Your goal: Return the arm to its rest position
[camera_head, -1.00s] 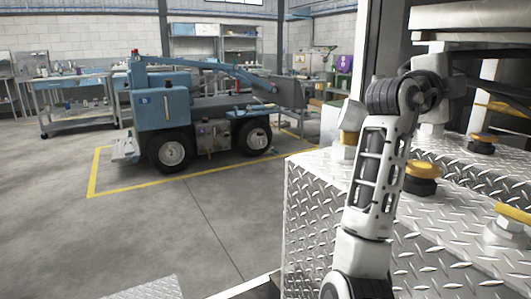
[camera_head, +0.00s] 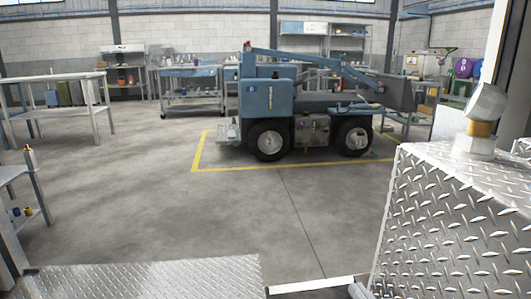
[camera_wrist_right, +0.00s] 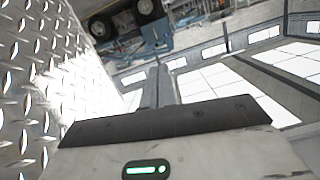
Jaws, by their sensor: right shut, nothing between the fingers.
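My right gripper (camera_wrist_right: 163,82) shows in the right wrist view beyond its dark palm edge. Its narrow grey fingers are together, with nothing seen between them. A diamond-plate metal surface stands close on the left of that view. In the head view only a small piece, probably of my right arm, shows at the bottom edge, and the rest of that arm is out of frame. My left arm and gripper are not in view.
A diamond-plate block (camera_head: 450,225) with a brass-and-steel fitting (camera_head: 480,125) on top stands at the right. A low diamond-plate surface (camera_head: 150,278) lies at the lower left. A blue wheeled machine (camera_head: 300,100) stands beyond open grey floor (camera_head: 250,215). Workbenches (camera_head: 60,78) are at the left.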

